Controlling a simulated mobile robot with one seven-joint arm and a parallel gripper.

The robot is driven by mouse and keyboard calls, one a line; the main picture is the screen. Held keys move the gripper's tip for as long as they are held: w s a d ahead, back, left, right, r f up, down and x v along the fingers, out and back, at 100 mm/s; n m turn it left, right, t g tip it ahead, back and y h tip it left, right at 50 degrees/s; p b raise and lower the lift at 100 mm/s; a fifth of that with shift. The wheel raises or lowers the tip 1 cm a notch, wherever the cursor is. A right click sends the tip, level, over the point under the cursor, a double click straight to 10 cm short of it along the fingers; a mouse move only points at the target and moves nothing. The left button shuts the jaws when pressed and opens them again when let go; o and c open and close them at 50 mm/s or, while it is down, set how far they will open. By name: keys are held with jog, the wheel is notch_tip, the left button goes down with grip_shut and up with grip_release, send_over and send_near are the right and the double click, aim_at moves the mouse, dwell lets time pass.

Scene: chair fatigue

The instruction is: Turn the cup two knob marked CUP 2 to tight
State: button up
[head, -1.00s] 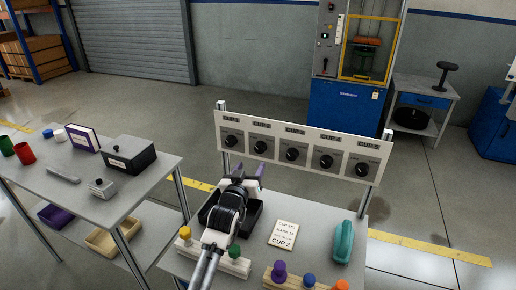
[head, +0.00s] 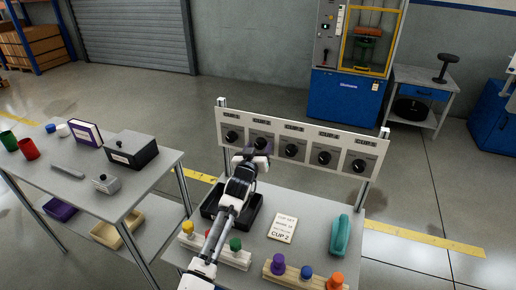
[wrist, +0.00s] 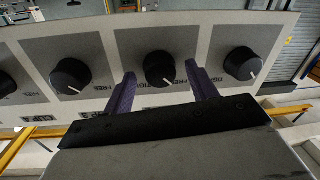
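A pale panel (head: 303,155) on posts carries a row of several black knobs, each with a label above. The CUP 2 knob (head: 261,143), second from left in the head view, is partly behind my gripper (head: 256,155). In the wrist view the picture is upside down, and this knob (wrist: 159,69) is the middle one. Its white pointer mark points to the lower right there. My gripper (wrist: 160,72) is open, with one purple finger on either side of the knob. I cannot tell whether the fingers touch it.
Neighbouring knobs stand close on both sides (wrist: 71,76) (wrist: 241,63). Below the panel are a black tray (head: 210,207), a card reading CUP 2 (head: 283,228), a teal object (head: 340,235) and coloured pegs in blocks. A side table (head: 120,190) stands at left.

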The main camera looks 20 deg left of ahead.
jog(key=c, duration=1)
jog(key=shift+o, duration=0.2)
